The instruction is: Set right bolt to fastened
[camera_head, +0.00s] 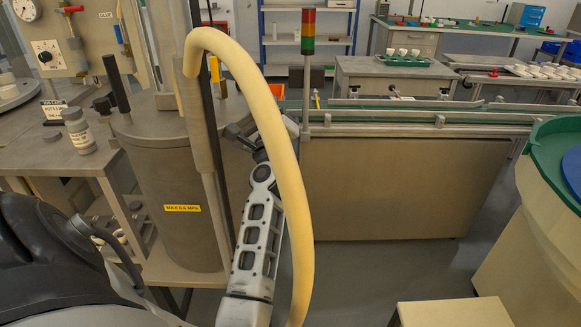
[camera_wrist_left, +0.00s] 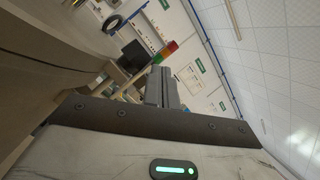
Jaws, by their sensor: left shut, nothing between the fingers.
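The grey cylindrical vessel (camera_head: 160,235) stands left of centre in the head view, with a yellow label on its front. A black upright rod (camera_head: 116,82) stands at the left of its lid, and a yellow-tipped piece (camera_head: 214,69) shows at the right. I cannot tell which part is the right bolt; a grey post and a pale curved hose cover much of that side. In the left wrist view my left gripper (camera_wrist_left: 162,88) is shut and empty. In the head view a white arm link of mine rises beside the vessel to dark parts near its upper right. My right gripper is not seen.
The pale hose (camera_head: 291,190) arcs in front of the vessel's right side. A conveyor (camera_head: 410,185) and a signal tower (camera_head: 308,45) stand behind. A side table with a labelled bottle (camera_head: 78,130) is at left. A green-topped bin (camera_head: 553,150) is at right.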

